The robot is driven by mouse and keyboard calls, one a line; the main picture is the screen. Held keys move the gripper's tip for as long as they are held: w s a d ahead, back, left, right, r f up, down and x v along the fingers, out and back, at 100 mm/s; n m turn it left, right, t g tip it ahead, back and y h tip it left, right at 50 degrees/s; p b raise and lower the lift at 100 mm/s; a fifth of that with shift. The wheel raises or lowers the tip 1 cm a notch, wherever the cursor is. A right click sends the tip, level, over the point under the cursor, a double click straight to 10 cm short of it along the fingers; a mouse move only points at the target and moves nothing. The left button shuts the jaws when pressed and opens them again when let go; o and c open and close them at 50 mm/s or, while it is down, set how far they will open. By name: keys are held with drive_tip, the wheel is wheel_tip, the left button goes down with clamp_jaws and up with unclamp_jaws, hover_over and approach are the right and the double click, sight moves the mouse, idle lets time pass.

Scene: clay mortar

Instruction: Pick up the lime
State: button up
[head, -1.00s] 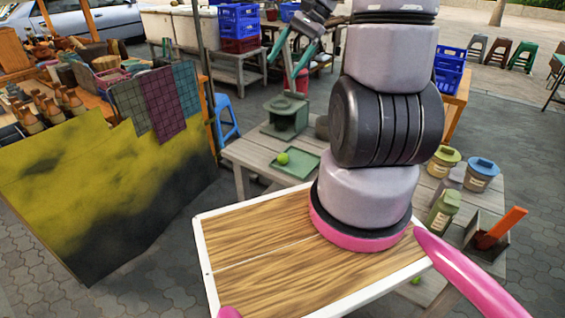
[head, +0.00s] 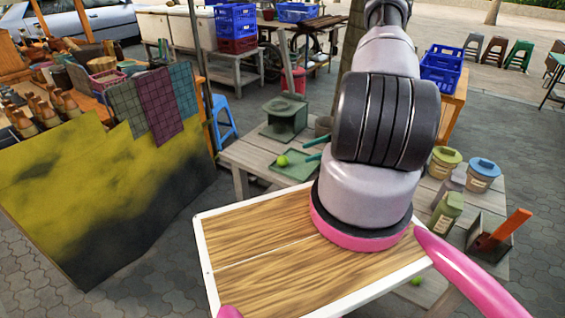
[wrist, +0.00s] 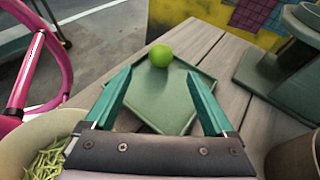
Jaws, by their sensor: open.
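The lime (head: 283,160) is a small bright green ball on a flat green tray (head: 290,173) on the grey wooden table. In the wrist view the lime (wrist: 160,55) sits near the far corner of the tray (wrist: 160,98), beyond my fingertips. My gripper (wrist: 162,75) is open and empty, its two teal fingers spread over the tray with the lime ahead of the gap between them. In the head view the teal fingers (head: 316,149) show just right of the tray; the rest of the gripper is hidden behind my arm.
A green box-like stand (head: 287,122) is behind the tray; it is at the right in the wrist view. A bowl of green shreds (wrist: 42,140) is close at lower left in the wrist view. Tubs (head: 482,175) and a green bottle (head: 446,212) stand at the table's right.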

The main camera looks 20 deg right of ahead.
sight(287, 159)
drive_tip(key=x, duration=0.9)
drive_tip(key=shift+w+a, duration=0.15)
drive_tip(key=shift+a, duration=0.1)
clamp_jaws()
